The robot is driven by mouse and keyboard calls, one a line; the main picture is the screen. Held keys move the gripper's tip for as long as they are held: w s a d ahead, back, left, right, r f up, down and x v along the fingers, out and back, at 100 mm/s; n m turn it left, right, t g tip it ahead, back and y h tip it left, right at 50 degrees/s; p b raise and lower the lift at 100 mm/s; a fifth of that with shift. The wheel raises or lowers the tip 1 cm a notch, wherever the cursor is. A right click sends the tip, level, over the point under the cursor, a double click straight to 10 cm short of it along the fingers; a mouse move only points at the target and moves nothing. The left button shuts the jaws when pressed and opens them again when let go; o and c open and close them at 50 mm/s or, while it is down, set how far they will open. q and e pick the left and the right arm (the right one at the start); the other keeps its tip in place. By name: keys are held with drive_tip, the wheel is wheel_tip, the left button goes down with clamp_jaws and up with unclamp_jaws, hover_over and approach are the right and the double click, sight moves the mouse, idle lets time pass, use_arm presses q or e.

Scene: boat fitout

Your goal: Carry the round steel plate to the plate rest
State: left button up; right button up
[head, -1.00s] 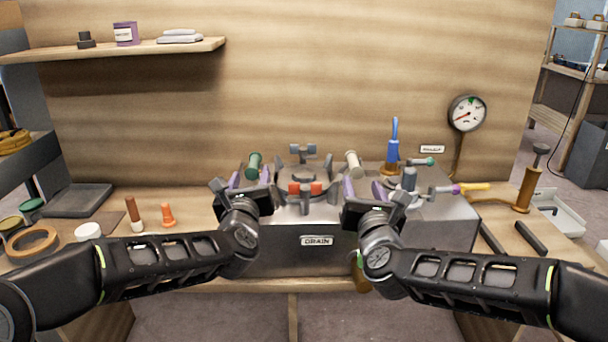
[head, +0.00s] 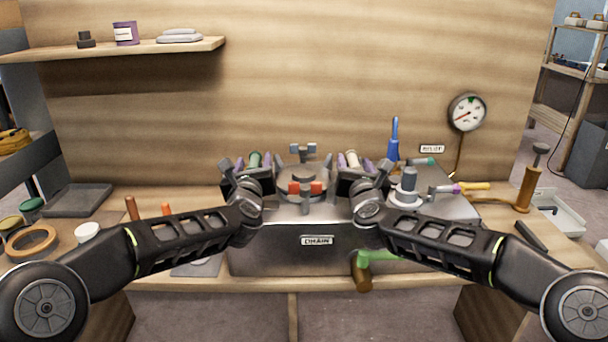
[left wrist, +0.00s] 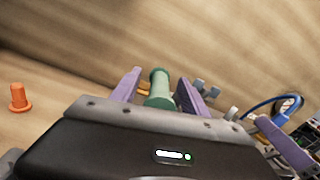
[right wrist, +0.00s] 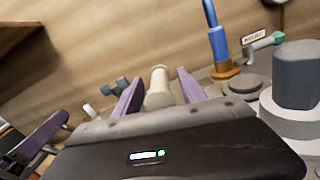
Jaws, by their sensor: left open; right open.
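The round steel plate (head: 302,170) lies on top of the steel box (head: 285,232) labelled DRAIN, partly hidden by clamps and my grippers. A green handle (head: 254,158) stands at its left and a cream handle (head: 350,159) at its right. My left gripper (head: 254,165) is open, its purple fingers on either side of the green handle (left wrist: 160,86). My right gripper (head: 355,165) is open, its fingers on either side of the cream handle (right wrist: 158,88). I cannot tell whether the fingers touch the handles. A dark flat square pad (head: 80,199) on the left bench may be the plate rest.
An orange cone (left wrist: 18,98) is on the left bench.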

use_arm(q)
drive_tip(key=shift+c, duration=0.3)
use_arm(e)
drive_tip(key=shift+c, duration=0.3)
use_arm(q)
clamp_jaws()
use_arm(e)
clamp_jaws()
idle(0.4)
use_arm(q)
drive_tip(key=shift+r, duration=0.35)
use_arm(e)
drive_tip(key=shift+r, duration=0.35)
